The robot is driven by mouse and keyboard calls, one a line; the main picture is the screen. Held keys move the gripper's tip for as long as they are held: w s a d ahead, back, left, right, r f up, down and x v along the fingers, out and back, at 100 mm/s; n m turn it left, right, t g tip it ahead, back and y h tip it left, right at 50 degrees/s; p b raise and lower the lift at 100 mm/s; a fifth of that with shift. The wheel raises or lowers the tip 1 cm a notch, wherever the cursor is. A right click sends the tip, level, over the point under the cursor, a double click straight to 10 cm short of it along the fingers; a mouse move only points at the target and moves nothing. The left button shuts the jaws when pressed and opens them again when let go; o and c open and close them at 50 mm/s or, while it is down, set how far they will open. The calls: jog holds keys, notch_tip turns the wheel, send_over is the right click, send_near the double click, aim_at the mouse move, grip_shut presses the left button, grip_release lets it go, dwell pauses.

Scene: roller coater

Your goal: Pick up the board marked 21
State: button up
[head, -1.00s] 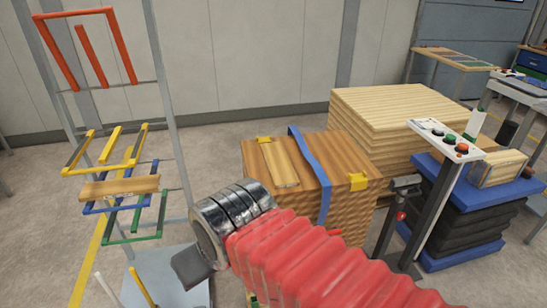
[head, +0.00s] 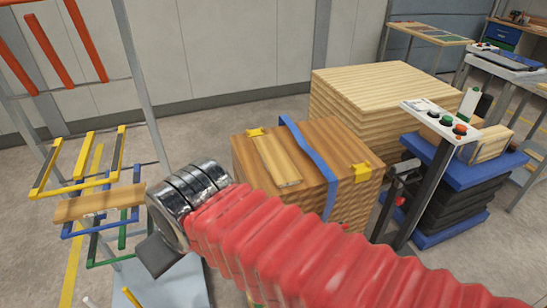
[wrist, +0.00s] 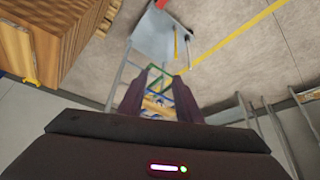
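A light wooden board (head: 100,203) lies across the blue arms of the rack (head: 135,90) at the left in the head view. Another narrow board (head: 276,160) lies on top of the strapped brown wood stack (head: 285,205). No number can be read on either board. In the wrist view my gripper (wrist: 158,76) has its two dark fingers apart. The rack's coloured arms (wrist: 158,88) and a pale wooden piece (wrist: 155,104) show between and beyond them. In the head view my wrist is just right of the rack board, and my fingers are mostly hidden.
A pale wood stack (head: 370,95) stands behind the strapped one. A control panel (head: 440,120) on a post and a blue lift table (head: 470,165) stand at the right. Red arms (head: 50,50) are at the rack's top, and upright rods rise near its base plate (head: 170,285).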

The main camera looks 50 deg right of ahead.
jog(key=shift+o, duration=0.2)
